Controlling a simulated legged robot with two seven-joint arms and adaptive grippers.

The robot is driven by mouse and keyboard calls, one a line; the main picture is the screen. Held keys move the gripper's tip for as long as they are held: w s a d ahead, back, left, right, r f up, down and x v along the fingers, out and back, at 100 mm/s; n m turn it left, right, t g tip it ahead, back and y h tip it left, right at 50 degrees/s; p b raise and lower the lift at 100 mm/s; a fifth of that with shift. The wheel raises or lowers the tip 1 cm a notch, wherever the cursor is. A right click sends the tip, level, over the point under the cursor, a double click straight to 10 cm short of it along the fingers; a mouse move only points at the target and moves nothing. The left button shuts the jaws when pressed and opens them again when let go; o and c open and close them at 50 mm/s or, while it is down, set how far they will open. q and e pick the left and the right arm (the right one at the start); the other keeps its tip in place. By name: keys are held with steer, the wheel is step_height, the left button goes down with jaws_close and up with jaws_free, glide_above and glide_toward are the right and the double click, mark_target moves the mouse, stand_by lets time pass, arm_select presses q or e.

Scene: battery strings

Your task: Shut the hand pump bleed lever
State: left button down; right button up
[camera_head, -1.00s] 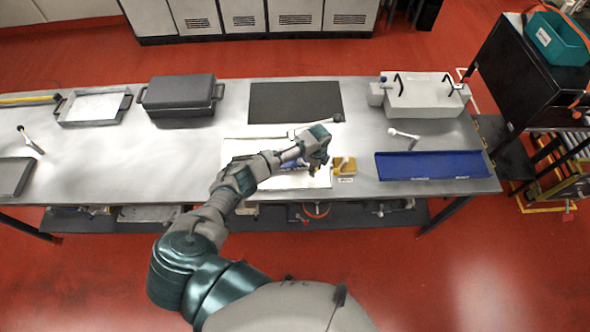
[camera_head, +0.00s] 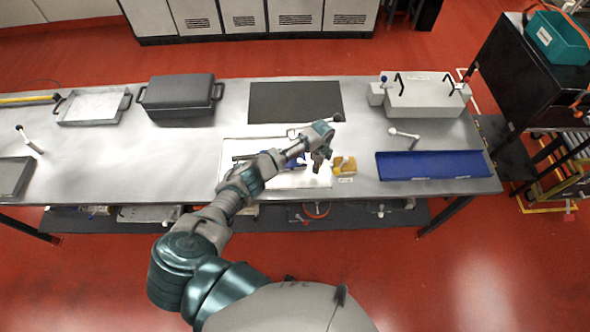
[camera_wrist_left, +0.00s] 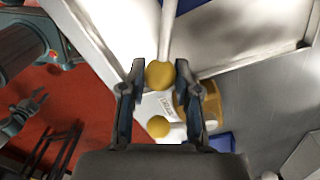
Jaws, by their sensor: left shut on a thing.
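The hand pump, with blue parts (camera_head: 270,160), lies in a white tray (camera_head: 300,181), largely hidden by my left arm. In the wrist view, a yellow ball knob (camera_wrist_left: 160,73) on a pale rod sits between the fingertips of my left gripper (camera_wrist_left: 161,80), which is shut on it. A second, smaller-looking yellow ball (camera_wrist_left: 158,126) shows between the fingers, nearer the palm in the picture. In the head view, my left gripper (camera_head: 318,164) is over the tray's right part, and the knob is too hidden to see.
A yellow block (camera_head: 345,165) stands just right of the tray. A blue tray (camera_head: 430,166) lies farther right, with a grey box (camera_head: 425,95) behind it. A dark mat (camera_head: 295,102) is behind the pump. The bench left of the pump is largely clear.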

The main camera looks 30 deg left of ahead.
arm_select(q)
steer(key=c, duration=0.9)
jaws_free()
steer(key=shift+r, duration=0.1)
step_height(320, 180, up, 6)
steer(key=p, duration=0.5)
steer(key=shift+r, duration=0.4)
